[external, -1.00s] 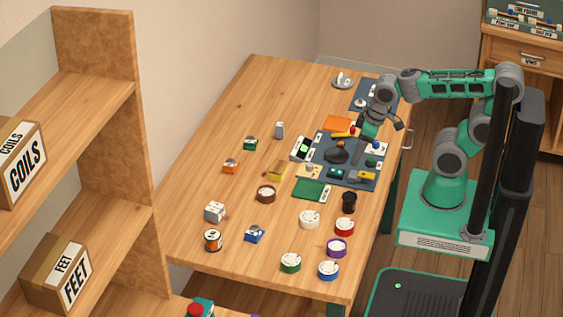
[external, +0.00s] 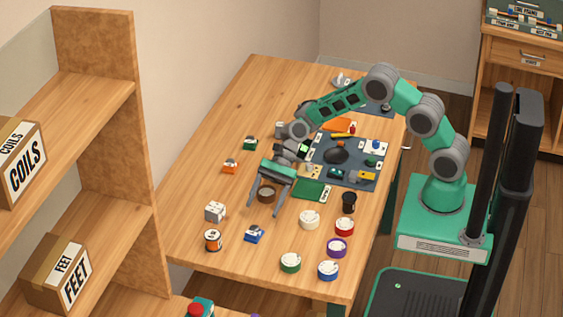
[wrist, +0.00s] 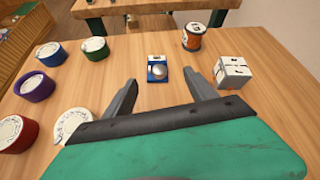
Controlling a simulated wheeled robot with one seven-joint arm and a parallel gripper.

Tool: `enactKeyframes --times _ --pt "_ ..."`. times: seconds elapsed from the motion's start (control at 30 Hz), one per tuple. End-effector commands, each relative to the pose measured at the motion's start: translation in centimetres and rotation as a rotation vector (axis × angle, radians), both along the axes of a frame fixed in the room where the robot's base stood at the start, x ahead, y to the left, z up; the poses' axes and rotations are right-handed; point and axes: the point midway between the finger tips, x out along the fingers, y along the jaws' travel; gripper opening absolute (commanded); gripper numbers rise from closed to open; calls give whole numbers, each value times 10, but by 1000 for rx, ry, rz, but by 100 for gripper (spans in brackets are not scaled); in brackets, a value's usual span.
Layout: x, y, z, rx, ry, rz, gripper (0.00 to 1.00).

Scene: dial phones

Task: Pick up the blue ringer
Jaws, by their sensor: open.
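The blue ringer (external: 254,234) is a small blue block with a pale round dome on top, lying on the wooden table (external: 215,150) near its front left. In the wrist view the blue ringer (wrist: 157,70) lies ahead of my gripper (wrist: 160,92), between the lines of its two fingers and a little beyond their tips. My gripper (external: 266,208) is open and empty, above the table and just behind the ringer in the external view. The ringer is fully visible and apart from the fingers.
A grey-white block (external: 214,212) and an orange spool (external: 212,240) stand left of the ringer. Round dials, including a green one (external: 290,262) and a white one (external: 309,220), stand to its right. Bare wood surrounds the ringer.

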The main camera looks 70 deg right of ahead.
Motion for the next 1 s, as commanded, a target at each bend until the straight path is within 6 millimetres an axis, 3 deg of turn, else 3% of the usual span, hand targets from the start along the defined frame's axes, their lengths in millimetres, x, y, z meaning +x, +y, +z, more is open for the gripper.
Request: enactKeyframes --times 0.03,0.17,0.7,0.9,1.0 --pt "2 3 -9 61 75 -28 65" --pt "2 10 -14 145 186 -64 65" --pt "6 80 -42 147 192 -65 65" --pt "7 81 -43 147 192 -67 65" --pt "7 81 -43 147 192 -67 57"
